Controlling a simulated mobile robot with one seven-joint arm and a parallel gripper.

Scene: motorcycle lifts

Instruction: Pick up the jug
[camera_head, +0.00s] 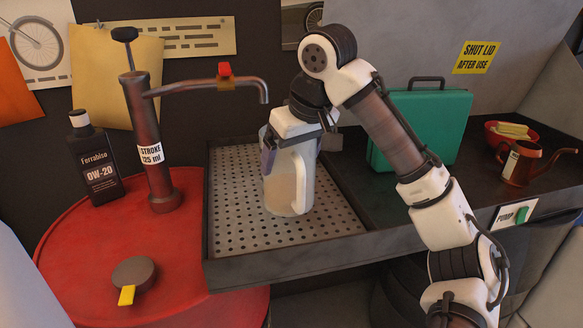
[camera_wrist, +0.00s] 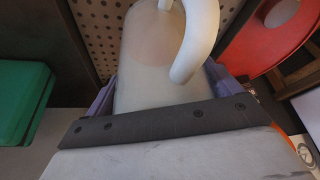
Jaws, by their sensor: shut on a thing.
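The jug (camera_head: 290,185) is a translucent, whitish vessel with a white handle. It is upright on or just above the perforated tray (camera_head: 230,215); I cannot tell if its base touches. My gripper (camera_head: 295,147) comes down from above and is shut on the jug's upper body, a finger on each side. In the wrist view the jug (camera_wrist: 150,75) fills the middle between the purple-grey fingers, with its handle curving down towards the palm. Part of the jug's rim is hidden by my gripper.
A red drum (camera_head: 200,270) at left bears a pump (camera_head: 150,150) with its spout near my gripper, an oil bottle (camera_head: 95,160) and a round cap (camera_head: 134,274). A green case (camera_head: 430,130), a red bowl (camera_head: 495,140) and an oil can (camera_head: 520,165) stand on the right bench.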

